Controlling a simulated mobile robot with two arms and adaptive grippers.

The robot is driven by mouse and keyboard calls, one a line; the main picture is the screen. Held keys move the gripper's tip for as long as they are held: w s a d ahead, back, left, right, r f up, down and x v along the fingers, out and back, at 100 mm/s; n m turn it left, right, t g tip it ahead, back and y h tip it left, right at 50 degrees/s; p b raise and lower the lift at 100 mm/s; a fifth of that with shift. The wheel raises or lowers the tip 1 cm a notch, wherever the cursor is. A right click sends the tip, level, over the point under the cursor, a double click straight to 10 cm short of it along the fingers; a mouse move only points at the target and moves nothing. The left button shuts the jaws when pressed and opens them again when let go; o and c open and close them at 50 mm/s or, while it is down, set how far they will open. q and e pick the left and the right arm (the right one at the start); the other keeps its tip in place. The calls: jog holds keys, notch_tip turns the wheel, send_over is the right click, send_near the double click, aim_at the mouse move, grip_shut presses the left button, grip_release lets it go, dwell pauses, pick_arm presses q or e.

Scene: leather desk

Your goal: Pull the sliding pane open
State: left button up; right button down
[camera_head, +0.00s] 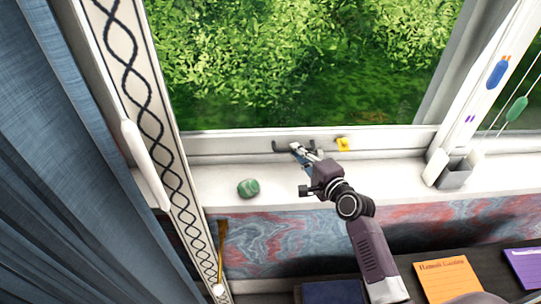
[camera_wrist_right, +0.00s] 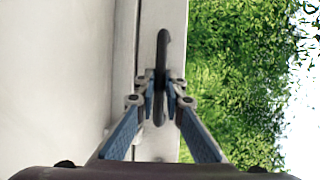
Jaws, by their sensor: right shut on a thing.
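The sliding pane (camera_head: 300,70) is a large glass window with green foliage behind it and a white bottom rail (camera_head: 220,148). A dark handle (camera_head: 281,148) sits on that rail. My right gripper (camera_head: 297,148) is at the handle. In the right wrist view, the fingers of the right gripper (camera_wrist_right: 161,88) are shut on the dark handle (camera_wrist_right: 163,48), with part of it showing beyond the fingertips. The handle's middle is hidden between the fingers. My left gripper is not in view.
A green stone (camera_head: 248,187) lies on the white sill (camera_head: 390,178), left of my right arm. A yellow item (camera_head: 343,144) is on the rail just right of the handle. A grey box (camera_head: 455,172) stands at right. A blue curtain (camera_head: 60,170) hangs at left.

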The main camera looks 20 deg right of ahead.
aim_at(340, 151)
jog(key=s+d+b, duration=0.1)
jog(key=d, duration=0.3)
jog(key=s+d+b, duration=0.1)
jog(key=d, duration=0.3)
jog(key=d+b, duration=0.1)
jog(key=d, duration=0.3)
jog(key=shift+s+f, duration=0.3)
jog(key=shift+s, duration=0.1)
jog(key=shift+d+r+b, duration=0.1)
jog(key=shift+d+b, duration=0.15)
jog(key=shift+b, duration=0.15)
jog(key=shift+a, duration=0.1)
jog(key=shift+w+a+r, duration=0.1)
jog(key=c, duration=2)
grip_release()
jog(key=shift+d, duration=0.25)
jog(key=v, duration=1.2)
